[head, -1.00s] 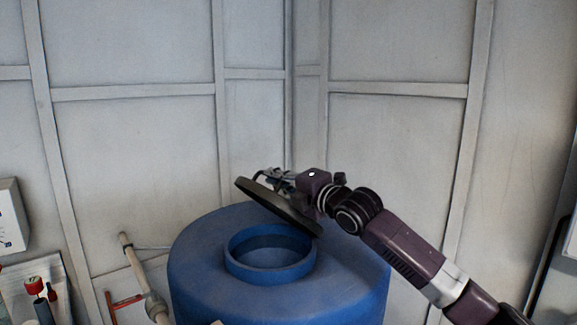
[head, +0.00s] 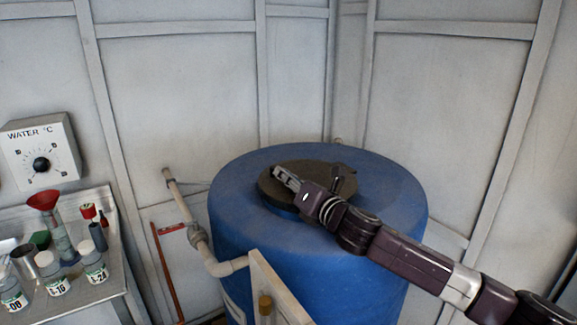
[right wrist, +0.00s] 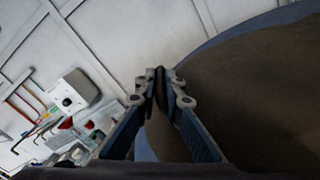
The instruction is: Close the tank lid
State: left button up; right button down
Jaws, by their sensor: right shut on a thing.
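The blue tank (head: 290,270) stands in the corner in the head view. Its dark grey-brown round lid (head: 315,168) lies about flat over the tank's neck, with a strip of blue neck showing under its near edge. I cannot tell whether it is fully seated. My right gripper (head: 283,176) is over the lid, shut on part of it, and hides some of its surface. In the right wrist view the gripper (right wrist: 163,85) has its fingers close together, with the lid (right wrist: 255,90) filling the right side. My left gripper is not in view.
A beige pipe (head: 185,210) rises beside the tank on the left. A shelf with bottles (head: 95,265) and a red funnel (head: 44,200) is at the left, under a water temperature dial (head: 40,152). A pale board (head: 275,290) stands in front of the tank.

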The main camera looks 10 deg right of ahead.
jog(key=shift+f, duration=0.4)
jog(key=shift+a+f, duration=0.1)
jog(key=shift+f, duration=0.05)
jog(key=c, duration=2)
grip_release()
jog(key=shift+c, duration=0.2)
jog(key=shift+s, duration=0.1)
jog(key=v, duration=1.2)
